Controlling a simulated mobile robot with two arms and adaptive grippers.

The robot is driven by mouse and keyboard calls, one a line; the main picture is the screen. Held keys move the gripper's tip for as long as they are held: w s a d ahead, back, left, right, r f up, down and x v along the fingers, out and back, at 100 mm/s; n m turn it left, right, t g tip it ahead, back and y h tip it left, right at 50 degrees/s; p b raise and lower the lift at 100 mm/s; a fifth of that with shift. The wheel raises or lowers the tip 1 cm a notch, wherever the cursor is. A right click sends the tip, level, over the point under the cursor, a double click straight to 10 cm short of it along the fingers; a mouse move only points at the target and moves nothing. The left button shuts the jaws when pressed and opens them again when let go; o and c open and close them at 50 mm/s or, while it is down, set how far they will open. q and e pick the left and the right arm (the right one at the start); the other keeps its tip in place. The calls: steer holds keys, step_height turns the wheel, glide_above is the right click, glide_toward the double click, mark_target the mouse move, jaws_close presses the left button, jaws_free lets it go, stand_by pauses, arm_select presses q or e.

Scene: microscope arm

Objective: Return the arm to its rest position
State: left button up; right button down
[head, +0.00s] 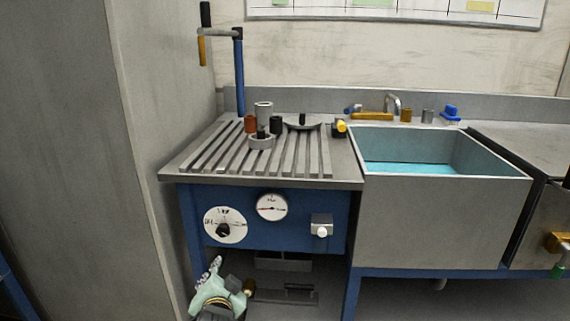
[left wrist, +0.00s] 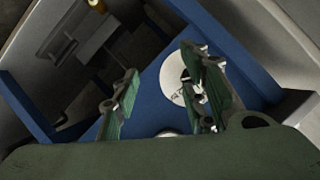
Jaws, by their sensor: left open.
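A blue post (head: 239,75) stands at the back left corner of the slatted worktop. A short grey swing arm (head: 219,32) reaches left from its top and carries an upright rod with a black upper part (head: 205,14) and an orange lower part (head: 202,51). My left gripper (head: 216,268) is low in front of the blue cabinet, well below the worktop and far from the arm. In the left wrist view its two green fingers (left wrist: 160,100) are apart with nothing between them. The swing arm is not in the wrist view. My right gripper is out of sight.
The blue cabinet front carries a white dial (head: 225,225), a gauge (head: 272,207) and a switch box (head: 321,226). Small weights and a round dish (head: 303,124) stand on the slatted top (head: 215,152). A sink (head: 440,215) is to the right. A grey wall (head: 150,150) closes the left side.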

arm_select(q)
steer(key=s+a+f+n+g+h, duration=0.2)
steer(key=s+f+g, duration=0.4)
steer(key=s+f, duration=1.25)
arm_select(e)
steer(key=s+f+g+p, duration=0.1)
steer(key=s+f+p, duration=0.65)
steer(key=p, duration=0.35)
arm_select(q)
steer(key=s+f+g+p, duration=0.2)
steer(key=s+f, duration=0.4)
steer(key=s, duration=0.6)
steer(key=s+a+f+n+g+p, duration=0.1)
steer(key=s+f, duration=0.4)
steer(key=s, duration=0.7)
steer(key=s+a+f+g+h+p, duration=0.1)
steer(key=s+f+g+p, duration=0.2)
steer(key=s, duration=1)
step_height(320, 180, down, 4)
steer(key=shift+r+p, duration=0.15)
steer(key=shift+p, duration=0.95)
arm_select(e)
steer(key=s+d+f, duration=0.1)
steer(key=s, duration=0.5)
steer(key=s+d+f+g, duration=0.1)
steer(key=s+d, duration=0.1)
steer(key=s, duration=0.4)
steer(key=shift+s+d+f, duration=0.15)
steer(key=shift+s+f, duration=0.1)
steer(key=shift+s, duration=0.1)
